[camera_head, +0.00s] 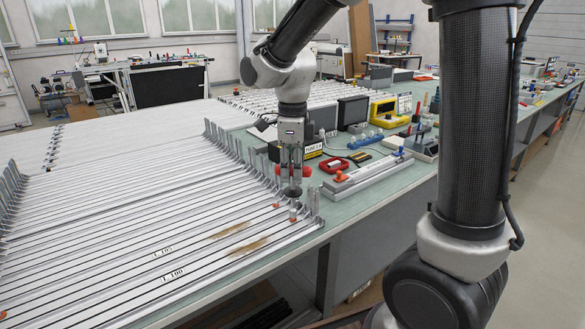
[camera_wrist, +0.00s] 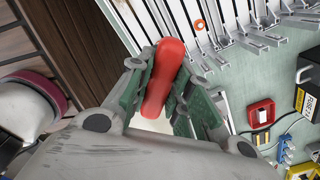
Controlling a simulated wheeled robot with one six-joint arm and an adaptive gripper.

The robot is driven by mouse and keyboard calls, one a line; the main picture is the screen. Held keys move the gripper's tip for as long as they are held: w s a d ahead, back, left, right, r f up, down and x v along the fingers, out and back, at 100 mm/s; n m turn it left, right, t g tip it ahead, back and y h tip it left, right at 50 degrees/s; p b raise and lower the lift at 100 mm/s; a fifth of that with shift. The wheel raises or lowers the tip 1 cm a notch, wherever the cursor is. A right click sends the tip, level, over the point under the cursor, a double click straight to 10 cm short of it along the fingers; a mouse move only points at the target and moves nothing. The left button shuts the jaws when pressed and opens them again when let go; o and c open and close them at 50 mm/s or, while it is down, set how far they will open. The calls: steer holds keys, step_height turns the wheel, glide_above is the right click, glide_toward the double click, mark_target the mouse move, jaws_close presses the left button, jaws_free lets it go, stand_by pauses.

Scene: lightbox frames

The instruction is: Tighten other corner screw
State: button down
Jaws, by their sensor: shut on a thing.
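My gripper (camera_head: 291,172) is at the near right corner of the stacked lightbox frames (camera_head: 120,215), pointing down. It is shut on a red handle (camera_wrist: 163,80), which sits between the green-padded fingers in the wrist view. Red ends of the handle (camera_head: 306,171) show on both sides of the fingers in the head view. A dark round part shows just below the fingers; I cannot tell whether it touches a frame. Small orange-topped pieces (camera_head: 293,214) stand at the frame ends close by. An orange ring (camera_wrist: 199,25) shows in the wrist view. No screw head is clearly visible.
Upright metal brackets (camera_head: 314,201) line the frame ends. To the right on the green bench lie a metal bar fixture (camera_head: 368,178), a red tray (camera_head: 334,165), and a yellow device (camera_head: 388,112). The red tray also shows in the wrist view (camera_wrist: 262,104).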

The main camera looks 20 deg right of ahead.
steer(key=shift+f, duration=0.7)
stand_by(0.3)
steer(key=m, duration=0.4)
steer(key=shift+m, duration=0.4)
steer(key=n, duration=0.8)
steer(key=shift+n, duration=0.3)
steer(key=n, duration=0.8)
steer(key=shift+s+n, duration=0.1)
steer(key=shift+n, duration=0.2)
